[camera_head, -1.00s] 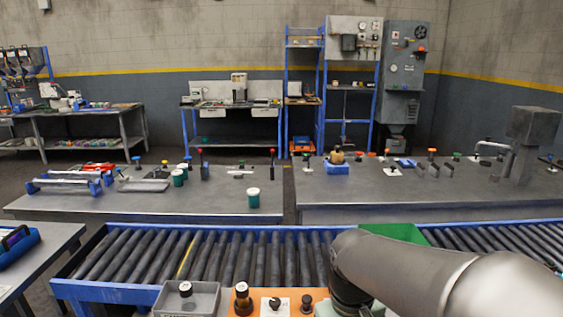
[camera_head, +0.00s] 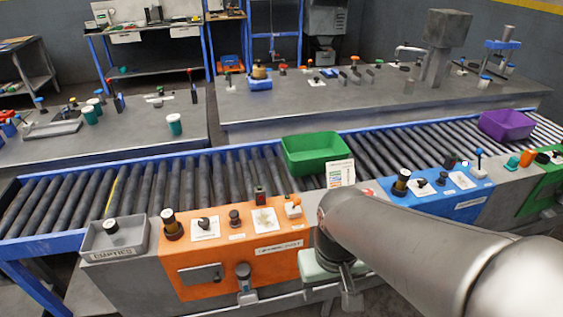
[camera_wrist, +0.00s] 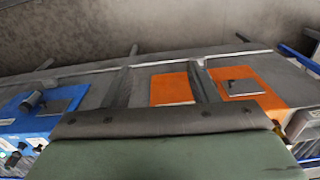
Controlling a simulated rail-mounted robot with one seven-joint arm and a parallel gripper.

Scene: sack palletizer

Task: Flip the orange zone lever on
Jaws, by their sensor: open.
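The orange panel (camera_head: 190,260) is on the near side of the roller conveyor in the head view. A small lever with an orange knob (camera_head: 294,206) stands on a white base at the right end of its top. Its exact tilt is too small to tell. My gripper (camera_wrist: 162,72) is open, with its two fingers apart and nothing between them in the wrist view. In the head view my gripper hangs in front of the console, just right of the orange panel and below the lever, apart from it. Orange panel faces also show beyond the fingers in the wrist view (camera_wrist: 172,90).
Beside the lever are a stained plate (camera_head: 264,220), black knobs (camera_head: 170,226) and a grey tray (camera_head: 115,240). A blue panel (camera_head: 455,205) with its own lever (camera_head: 478,161) lies right. A green bin (camera_head: 315,150) and purple bin (camera_head: 507,124) sit on the conveyor (camera_head: 215,165).

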